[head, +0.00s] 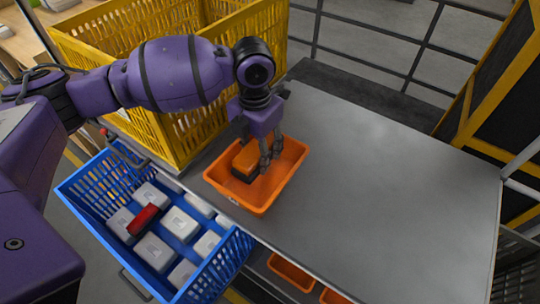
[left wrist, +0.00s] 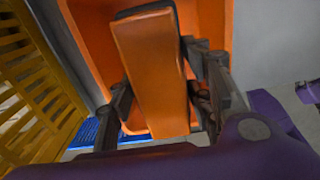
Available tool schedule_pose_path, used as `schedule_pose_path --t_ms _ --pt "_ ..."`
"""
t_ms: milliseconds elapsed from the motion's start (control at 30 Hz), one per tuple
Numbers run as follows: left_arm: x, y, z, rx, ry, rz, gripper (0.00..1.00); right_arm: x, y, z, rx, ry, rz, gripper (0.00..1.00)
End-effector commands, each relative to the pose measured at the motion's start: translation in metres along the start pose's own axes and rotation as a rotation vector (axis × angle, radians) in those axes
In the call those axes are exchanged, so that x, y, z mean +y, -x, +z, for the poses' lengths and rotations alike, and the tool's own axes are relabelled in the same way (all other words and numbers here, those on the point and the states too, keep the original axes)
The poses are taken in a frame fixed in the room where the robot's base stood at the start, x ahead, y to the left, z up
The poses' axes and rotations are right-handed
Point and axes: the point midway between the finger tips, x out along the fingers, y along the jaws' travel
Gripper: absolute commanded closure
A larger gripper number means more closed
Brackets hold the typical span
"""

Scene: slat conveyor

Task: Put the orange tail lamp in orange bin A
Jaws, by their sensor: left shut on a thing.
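The orange tail lamp (head: 246,160), with a dark base, is inside the outline of an orange bin (head: 257,203) on the grey table. I cannot tell whether the lamp touches the bin floor, and the bin's label is too small to read. My left gripper (head: 266,158) reaches down into this bin, shut on the lamp. In the left wrist view the lamp (left wrist: 155,75) lies between the two dark fingers (left wrist: 160,100), with the orange bin (left wrist: 90,45) behind it. My right gripper is not in view.
A blue crate (head: 95,205) holds several white boxes and a red piece (head: 143,219). A tall yellow crate (head: 155,130) stands close behind the bin. More orange bins (head: 291,272) sit lower, under the table's front edge. The grey table (head: 390,190) is clear to the right.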

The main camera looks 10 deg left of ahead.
Motion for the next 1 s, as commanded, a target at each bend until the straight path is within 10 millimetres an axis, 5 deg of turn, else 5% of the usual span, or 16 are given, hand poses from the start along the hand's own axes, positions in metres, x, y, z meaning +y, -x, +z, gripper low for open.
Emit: schedule_pose_path --t_ms 533,967,1000 --pt "-0.001 -0.078 -0.001 0.002 0.000 -0.001 0.87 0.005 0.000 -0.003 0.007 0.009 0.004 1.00" --pt "0.000 -0.086 -0.001 0.002 0.000 -0.001 0.87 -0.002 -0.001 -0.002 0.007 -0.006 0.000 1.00" --pt "0.000 -0.086 -0.001 0.002 0.000 0.000 0.48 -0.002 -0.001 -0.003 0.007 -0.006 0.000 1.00"
